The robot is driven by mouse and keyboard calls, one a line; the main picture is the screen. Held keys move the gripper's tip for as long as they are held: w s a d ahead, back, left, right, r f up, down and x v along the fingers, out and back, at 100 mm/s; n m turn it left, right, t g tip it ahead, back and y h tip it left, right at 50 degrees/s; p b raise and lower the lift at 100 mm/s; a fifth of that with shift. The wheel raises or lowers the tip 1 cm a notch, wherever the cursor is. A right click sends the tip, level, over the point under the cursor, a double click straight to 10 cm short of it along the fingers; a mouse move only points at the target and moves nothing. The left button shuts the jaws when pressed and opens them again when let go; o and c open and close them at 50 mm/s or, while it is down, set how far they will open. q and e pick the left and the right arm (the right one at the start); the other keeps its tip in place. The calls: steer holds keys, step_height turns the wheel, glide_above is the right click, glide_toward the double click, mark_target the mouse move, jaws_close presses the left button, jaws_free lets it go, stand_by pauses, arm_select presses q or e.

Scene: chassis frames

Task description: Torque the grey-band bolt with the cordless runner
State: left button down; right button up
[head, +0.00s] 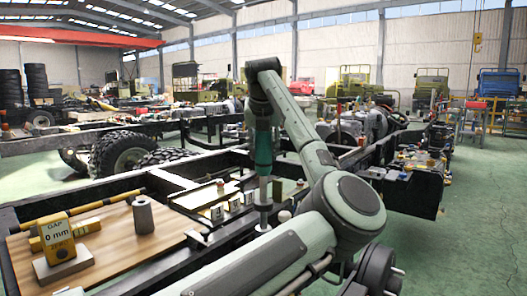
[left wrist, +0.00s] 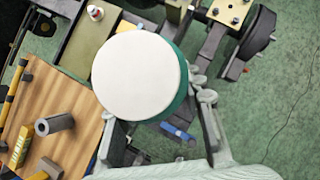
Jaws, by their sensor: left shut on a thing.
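My left gripper (head: 262,124) points down from my raised wrist and is shut on the cordless runner (head: 263,154). The runner has a teal body and hangs upright, its slim grey lower end (head: 263,194) over the chassis rail area. In the left wrist view its round white end with a teal rim (left wrist: 138,72) hides much of what lies below. Small bolts stand near the rail, one pale-headed (head: 284,216) just right of the runner's lower end; I cannot tell which has the grey band, nor whether the runner touches one. My right gripper is not in view.
A wooden board (head: 115,252) at the left bears a yellow "GAP 0 mm" gauge (head: 57,238) and a grey cylinder (head: 143,216). Dark chassis frames surround the spot. Green floor (head: 470,200) is clear at the right.

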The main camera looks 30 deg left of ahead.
mark_target(263, 162)
arm_select(q)
steer(key=shift+r, duration=0.15)
steer(key=shift+f+b, duration=1.15)
steer(key=shift+f, duration=0.5)
stand_by(1.9)
steer(key=shift+d+f, duration=0.1)
steer(key=shift+f, duration=0.3)
stand_by(0.8)
steer(key=shift+r, duration=0.25)
stand_by(1.5)
steer(key=shift+r+p, duration=0.9)
steer(key=shift+r, duration=0.65)
